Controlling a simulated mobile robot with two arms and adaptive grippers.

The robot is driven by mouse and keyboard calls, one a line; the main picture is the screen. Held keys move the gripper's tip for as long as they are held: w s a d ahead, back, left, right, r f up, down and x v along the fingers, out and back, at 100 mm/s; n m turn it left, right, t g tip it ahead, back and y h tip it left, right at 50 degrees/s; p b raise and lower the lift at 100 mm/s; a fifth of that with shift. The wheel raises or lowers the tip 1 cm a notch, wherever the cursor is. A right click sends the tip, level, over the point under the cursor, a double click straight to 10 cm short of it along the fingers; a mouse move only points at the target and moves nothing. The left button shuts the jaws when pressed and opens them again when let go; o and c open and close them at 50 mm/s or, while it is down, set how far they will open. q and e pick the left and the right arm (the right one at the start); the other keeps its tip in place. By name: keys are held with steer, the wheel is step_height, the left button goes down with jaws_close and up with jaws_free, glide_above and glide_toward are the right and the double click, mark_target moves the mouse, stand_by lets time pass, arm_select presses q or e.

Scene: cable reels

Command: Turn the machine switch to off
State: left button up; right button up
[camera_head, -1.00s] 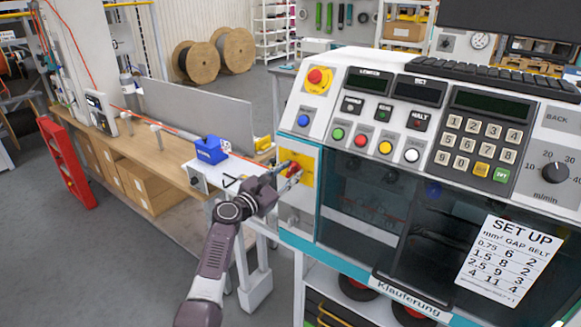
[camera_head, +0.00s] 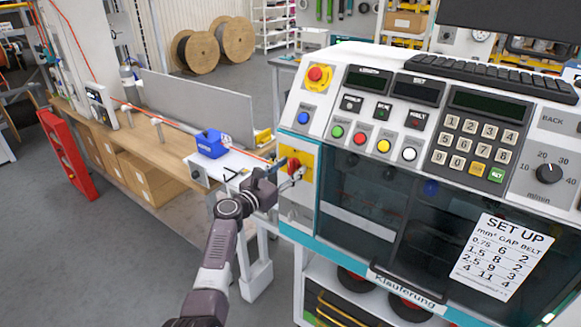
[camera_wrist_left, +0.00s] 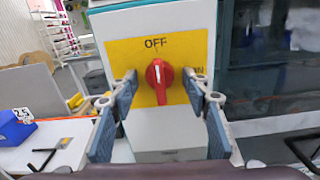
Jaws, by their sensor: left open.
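The machine switch is a red rotary knob (camera_wrist_left: 159,74) on a yellow plate (camera_wrist_left: 118,52) in the left wrist view. "OFF" is printed above it; lettering at its right is partly covered by a finger. The knob's grip looks roughly upright, but I cannot tell which end points. In the head view the red knob (camera_head: 294,166) is on the machine's left front, below the emergency stop. My left gripper (camera_wrist_left: 162,88) is open, one finger on each side of the knob with gaps visible. It also shows in the head view (camera_head: 291,182). My right gripper is not in view.
The machine's control panel (camera_head: 430,110) stands right of the switch, above a dark glass door (camera_head: 390,215). Grey floor (camera_head: 60,270) is open at lower left.

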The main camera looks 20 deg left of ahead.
arm_select(q)
steer(key=shift+p+v, duration=1.05)
steer(key=shift+v, duration=1.25)
steer(key=v, duration=0.3)
steer(key=shift+s+a+r, duration=0.1)
steer(key=shift+s, duration=0.15)
